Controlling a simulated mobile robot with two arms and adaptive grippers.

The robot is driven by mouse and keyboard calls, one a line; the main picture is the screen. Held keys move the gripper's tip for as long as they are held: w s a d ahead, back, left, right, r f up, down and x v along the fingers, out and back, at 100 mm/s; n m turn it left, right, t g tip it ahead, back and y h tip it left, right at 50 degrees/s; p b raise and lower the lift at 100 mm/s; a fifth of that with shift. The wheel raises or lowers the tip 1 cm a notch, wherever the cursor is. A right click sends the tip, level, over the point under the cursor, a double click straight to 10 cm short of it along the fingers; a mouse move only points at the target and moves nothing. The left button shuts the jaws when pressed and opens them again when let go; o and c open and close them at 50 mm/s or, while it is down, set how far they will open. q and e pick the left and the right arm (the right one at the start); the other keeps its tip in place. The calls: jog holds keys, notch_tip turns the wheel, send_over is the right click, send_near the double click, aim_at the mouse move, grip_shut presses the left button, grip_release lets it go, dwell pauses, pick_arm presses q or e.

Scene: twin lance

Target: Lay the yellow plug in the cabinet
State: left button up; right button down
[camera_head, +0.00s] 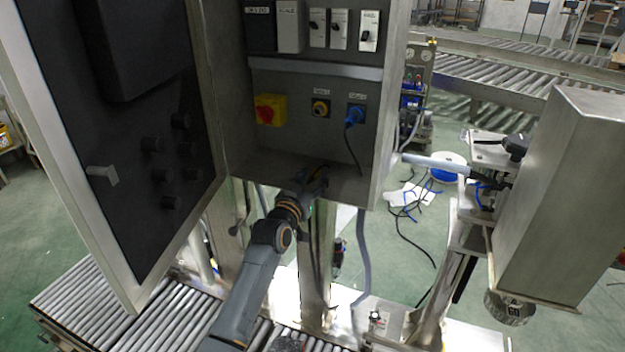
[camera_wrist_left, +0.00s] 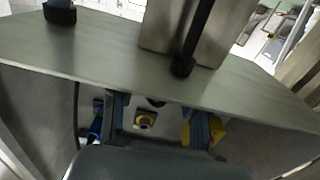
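The open grey cabinet (camera_head: 285,155) stands in the middle of the head view. My left gripper (camera_head: 318,176) is at the cabinet's lower front, below the socket. My right gripper is not in view.
A red and yellow switch (camera_head: 269,110) sits left of the socket. The cabinet door (camera_head: 130,150) hangs open on the left. A roller conveyor (camera_head: 130,315) lies below. A metal box (camera_head: 560,190) stands on the right. Loose cables lie on the green floor.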

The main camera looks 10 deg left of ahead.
pick_arm(q)
jog(key=shift+s, duration=0.1)
jog(key=s+a, duration=0.2)
jog(key=s, duration=0.9)
jog(key=shift+s+a, duration=0.2)
jog(key=shift+s, duration=0.1)
jog(key=s+f+g+y, duration=0.1)
jog(key=s+f+g, duration=0.1)
jog(key=f, duration=1)
jog(key=s+f+g, duration=0.2)
jog(key=f, duration=0.9)
jog(key=s+a+f+g+y, duration=0.1)
jog(key=s+f+g, duration=0.1)
jog(key=s+f, duration=0.6)
jog(key=s+a+f+g, duration=0.1)
jog(key=s+f+g, duration=0.15)
jog(key=f, duration=0.85)
jog(key=s+a+f+g, duration=0.2)
jog(key=s+f+g, duration=0.2)
jog(key=s+f, duration=1.2)
jog(key=s+a+f+g, duration=0.1)
jog(key=s+f+g, duration=0.1)
jog(key=s, duration=1.1)
jog(key=s+a+f+g+y, duration=0.1)
jog(key=s+a+f+g, duration=0.1)
jog(key=s, duration=1.1)
jog(key=shift+a+f, duration=0.15)
jog(key=shift+f, duration=0.65)
